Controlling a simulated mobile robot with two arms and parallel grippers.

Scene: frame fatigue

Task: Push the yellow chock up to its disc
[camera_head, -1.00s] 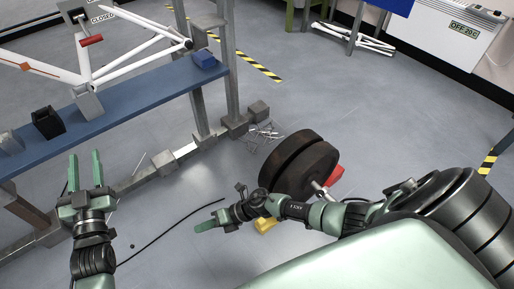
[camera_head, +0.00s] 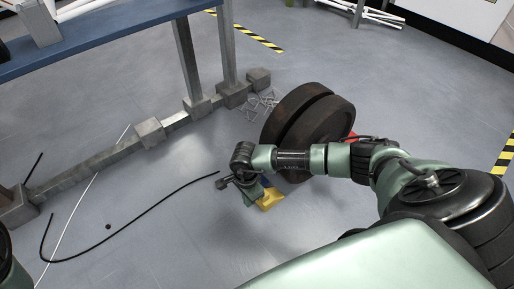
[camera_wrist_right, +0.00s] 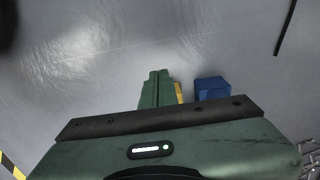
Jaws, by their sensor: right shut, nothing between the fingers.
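The yellow chock (camera_head: 270,200) lies on the grey floor just below the dark brown double disc (camera_head: 318,115), close to its lower edge; my right arm hides part of the space between them. My right gripper (camera_head: 249,199) points down at the left side of the chock, fingers shut and empty. In the right wrist view the shut green fingers (camera_wrist_right: 155,86) hide most of the chock (camera_wrist_right: 179,92), with only a thin yellow strip showing. I cannot tell whether they touch it. My left gripper is out of view.
A blue block (camera_wrist_right: 212,88) shows right of the fingers in the wrist view. A red piece (camera_head: 352,135) shows behind the disc. Thin metal pieces (camera_head: 262,103) lie left of the disc. A black cable (camera_head: 150,240) curves across the floor at left, near the metal rack (camera_head: 100,160).

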